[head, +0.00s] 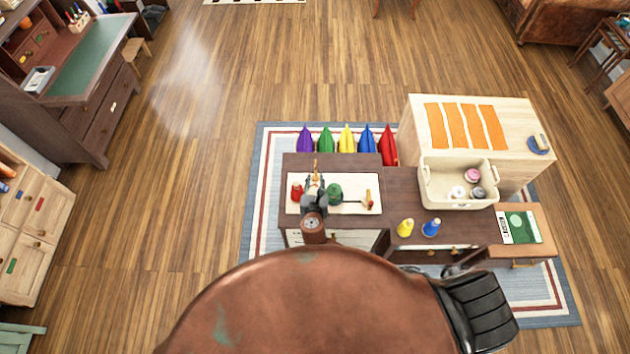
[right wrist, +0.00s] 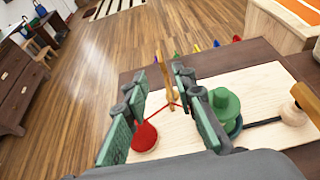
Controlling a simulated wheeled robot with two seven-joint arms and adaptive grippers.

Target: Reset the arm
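My right gripper (head: 314,182) is over the pale board (head: 356,208) on the dark cabinet top, between a red piece (head: 297,192) and a green piece (head: 335,194). In the right wrist view my right gripper (right wrist: 160,88) is open, its two green-padded fingers well apart. The red piece (right wrist: 145,138) shows between the fingers, and the green stepped piece (right wrist: 224,108) stands to the right of the right finger. A thin wooden upright (right wrist: 167,85), with a red line running to it, shows beyond the fingertips; I cannot tell how near it is. My left gripper is not in view.
A cream bin (head: 429,190) with several small items stands right of the board. A yellow (head: 405,228) and a blue bottle-like piece (head: 431,228) stand in front. A pale table with orange strips (head: 437,126) is behind. Wooden floor (head: 220,150) to the left is clear.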

